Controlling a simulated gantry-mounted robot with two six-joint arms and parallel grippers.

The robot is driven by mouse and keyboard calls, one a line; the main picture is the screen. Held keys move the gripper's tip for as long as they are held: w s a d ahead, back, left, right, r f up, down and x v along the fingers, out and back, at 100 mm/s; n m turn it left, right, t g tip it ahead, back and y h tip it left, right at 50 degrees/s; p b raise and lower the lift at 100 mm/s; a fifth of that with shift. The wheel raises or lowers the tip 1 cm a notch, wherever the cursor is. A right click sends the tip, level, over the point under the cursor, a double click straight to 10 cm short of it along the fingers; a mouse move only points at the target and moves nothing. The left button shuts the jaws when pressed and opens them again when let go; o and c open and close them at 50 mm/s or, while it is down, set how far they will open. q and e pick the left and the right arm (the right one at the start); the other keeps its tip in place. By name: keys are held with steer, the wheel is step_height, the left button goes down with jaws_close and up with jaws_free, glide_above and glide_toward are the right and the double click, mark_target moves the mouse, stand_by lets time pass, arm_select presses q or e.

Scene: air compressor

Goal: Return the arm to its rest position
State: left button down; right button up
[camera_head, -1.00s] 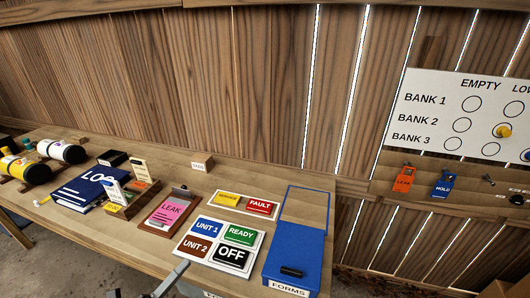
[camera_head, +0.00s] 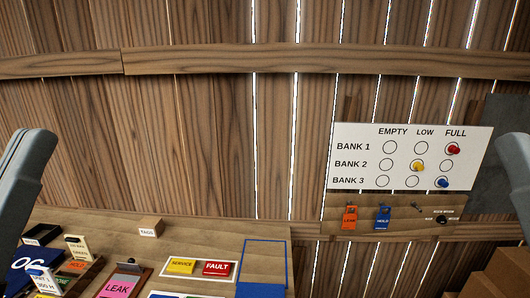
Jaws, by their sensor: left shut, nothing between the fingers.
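A smooth grey link of my left arm (camera_head: 27,195) rises along the left edge, in front of the bench's left end. A grey link of my right arm (camera_head: 522,175) shows as a sliver at the right edge. No fingers of either gripper can be made out, and neither link is seen touching anything.
The bench (camera_head: 215,232) holds a pink LEAK clipboard (camera_head: 118,287), a TAGS block (camera_head: 150,227), SERVICE (camera_head: 181,265) and FAULT (camera_head: 217,268) plates. A bank board (camera_head: 400,133) with red, yellow and blue pegs hangs right, above orange (camera_head: 349,218) and blue (camera_head: 382,217) tags.

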step_height(320, 180, up, 38)
steer(key=p, duration=3.6)
